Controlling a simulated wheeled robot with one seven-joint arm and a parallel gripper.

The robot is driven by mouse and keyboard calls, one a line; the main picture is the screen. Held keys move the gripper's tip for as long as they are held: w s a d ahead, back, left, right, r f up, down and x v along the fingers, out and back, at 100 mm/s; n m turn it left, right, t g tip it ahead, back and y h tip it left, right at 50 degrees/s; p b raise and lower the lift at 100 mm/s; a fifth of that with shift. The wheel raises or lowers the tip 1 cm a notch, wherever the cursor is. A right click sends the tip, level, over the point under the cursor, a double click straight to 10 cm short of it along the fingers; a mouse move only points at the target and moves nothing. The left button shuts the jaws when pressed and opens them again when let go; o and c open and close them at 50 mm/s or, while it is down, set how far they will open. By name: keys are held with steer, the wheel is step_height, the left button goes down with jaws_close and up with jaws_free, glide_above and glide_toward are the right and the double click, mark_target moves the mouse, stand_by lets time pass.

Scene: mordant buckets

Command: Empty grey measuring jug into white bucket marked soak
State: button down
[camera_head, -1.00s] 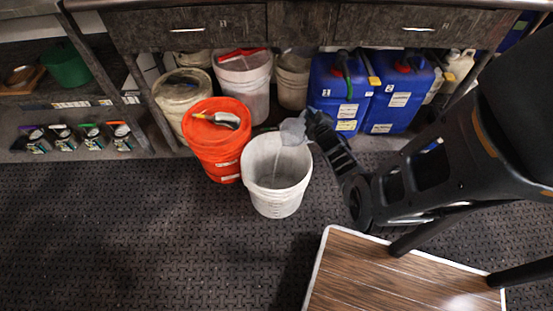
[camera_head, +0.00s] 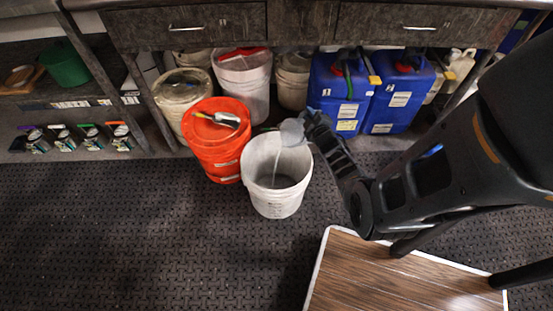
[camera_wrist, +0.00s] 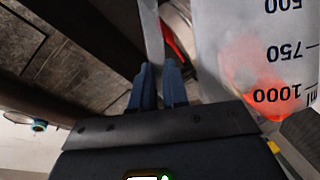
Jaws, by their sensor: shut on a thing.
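The grey measuring jug (camera_head: 292,132) is tilted over the white bucket (camera_head: 276,198) in the head view, and a pale stream falls from it into the bucket. My gripper (camera_head: 316,124) is shut on the jug, above the bucket's back right rim. In the wrist view my gripper (camera_wrist: 153,84) has its fingers close together on the jug's handle. The jug's clear wall (camera_wrist: 262,50) with upside-down volume marks fills the right of that view. I cannot read any marking on the bucket.
An orange bucket (camera_head: 214,150) with a brush on its lid stands just left of the white bucket. Blue canisters (camera_head: 398,95) and other pails stand under the bench. A wooden-topped surface (camera_head: 375,280) is at front right. The floor at left is clear.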

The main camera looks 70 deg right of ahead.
steer(key=shift+w+a+f+n+h+b, duration=0.15)
steer(key=shift+w+a+n+h+b, duration=0.55)
steer(key=shift+b, duration=1.15)
stand_by(2.2)
steer(key=shift+w+a+f+n+b, duration=0.15)
steer(key=shift+w+a+n+b, duration=0.3)
steer(key=shift+a+b, duration=0.4)
steer(key=shift+w+a+f+n+b, duration=0.1)
steer(key=shift+w+a+n+b, duration=0.15)
steer(key=shift+w+a+b, duration=0.45)
stand_by(0.9)
steer(key=shift+a+r+b, duration=0.1)
steer(key=shift+a+b, duration=0.25)
